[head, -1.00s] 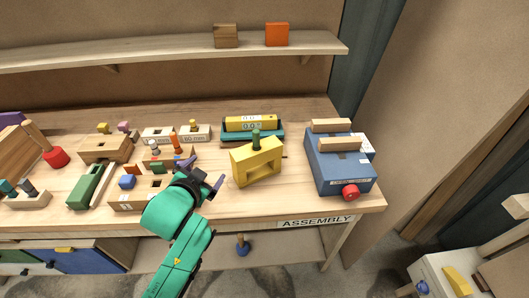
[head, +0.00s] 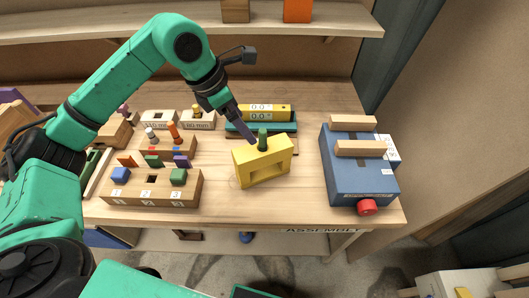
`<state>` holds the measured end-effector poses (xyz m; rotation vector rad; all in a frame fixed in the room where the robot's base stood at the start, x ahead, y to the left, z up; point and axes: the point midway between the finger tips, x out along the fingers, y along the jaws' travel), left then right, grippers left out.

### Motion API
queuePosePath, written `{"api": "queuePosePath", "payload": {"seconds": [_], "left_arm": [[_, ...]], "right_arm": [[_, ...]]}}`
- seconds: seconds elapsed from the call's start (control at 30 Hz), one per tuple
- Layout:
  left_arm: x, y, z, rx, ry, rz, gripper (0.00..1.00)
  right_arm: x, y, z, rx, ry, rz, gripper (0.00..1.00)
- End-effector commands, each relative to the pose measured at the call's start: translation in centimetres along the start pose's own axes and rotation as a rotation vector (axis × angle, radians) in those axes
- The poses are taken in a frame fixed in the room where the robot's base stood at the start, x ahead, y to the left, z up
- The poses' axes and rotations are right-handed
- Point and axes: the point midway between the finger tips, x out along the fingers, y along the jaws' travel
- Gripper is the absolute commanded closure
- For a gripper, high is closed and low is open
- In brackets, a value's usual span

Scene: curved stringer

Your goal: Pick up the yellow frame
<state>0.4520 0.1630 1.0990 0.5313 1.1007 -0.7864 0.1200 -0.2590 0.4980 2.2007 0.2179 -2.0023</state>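The yellow frame (head: 263,171) stands upright on the workbench, right of its middle, with a rectangular opening low in its front face. A dark green peg (head: 263,139) rises from its top. My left arm reaches over from the left, and its gripper (head: 249,138) points down and right at the frame's top edge, just left of the peg. Only one dark finger shows clearly; the other is hidden or lined up with it. I cannot tell whether the fingertip touches the frame. My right gripper is out of view.
A blue box (head: 357,174) with wooden bars and a red knob stands to the right. A yellow level (head: 264,112) on a teal base lies behind the frame. A numbered wooden block (head: 150,200) with small coloured pieces is at left. Clear bench lies in front.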

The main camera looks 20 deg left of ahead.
Motion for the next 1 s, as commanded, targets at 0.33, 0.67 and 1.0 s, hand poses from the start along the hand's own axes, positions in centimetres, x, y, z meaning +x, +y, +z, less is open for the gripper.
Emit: {"api": "queuePosePath", "payload": {"seconds": [0.33,0.67,1.0], "left_arm": [[7.6,-0.3,0.3,0.002,-0.004,-0.009,0.0],[12.9,-0.1,0.0,0.001,-0.005,-0.011,0.0],[13.7,-0.1,-0.1,0.003,-0.007,-0.007,0.38]], "right_arm": [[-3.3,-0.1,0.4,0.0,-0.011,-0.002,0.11],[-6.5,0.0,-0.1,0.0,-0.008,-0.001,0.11],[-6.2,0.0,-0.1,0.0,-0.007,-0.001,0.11]]}}
